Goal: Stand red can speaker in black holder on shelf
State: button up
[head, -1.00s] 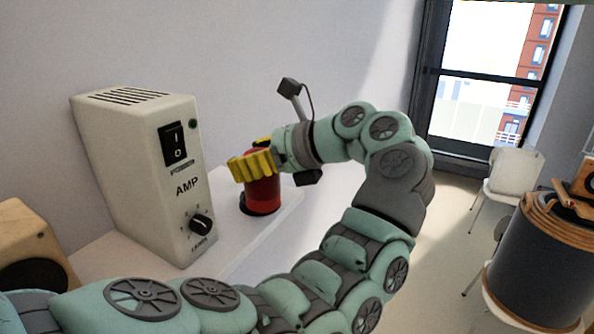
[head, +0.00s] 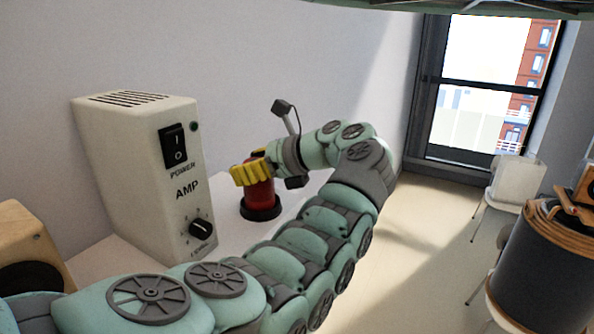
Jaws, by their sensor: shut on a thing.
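The red can speaker (head: 262,196) stands upright on the white shelf, right of the amp. Its base is at the black holder (head: 262,213), which shows as a dark ring around its foot. I cannot tell whether the can is fully seated in it. My gripper (head: 252,173), with yellow fingers, is shut on the upper part of the can from the right and back. The fingers hide the can's top.
A white amp (head: 186,190) with a switch and knob stands close on the left. A wooden speaker box (head: 28,240) is at the far left. The shelf (head: 225,205) is bare around the holder. A chair (head: 515,180) and a dark drum (head: 545,255) stand at right.

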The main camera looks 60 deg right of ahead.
jog(key=shift+f+b, duration=0.4)
jog(key=shift+b, duration=0.5)
jog(key=o, duration=1.4)
jog(key=shift+r, duration=0.2)
jog(key=shift+r+p, duration=0.5)
jog(key=shift+p, duration=0.7)
jog(key=s+b, duration=0.1)
jog(key=b, duration=0.1)
jog(key=s+b, duration=0.2)
jog(key=shift+d, duration=0.35)
jog(key=shift+r+p+v, duration=0.15)
jog(key=shift+p+v, duration=2.05)
jog(key=shift+p, duration=0.05)
jog(key=shift+r+p+v, duration=0.1)
jog(key=shift+p+v, duration=2.15)
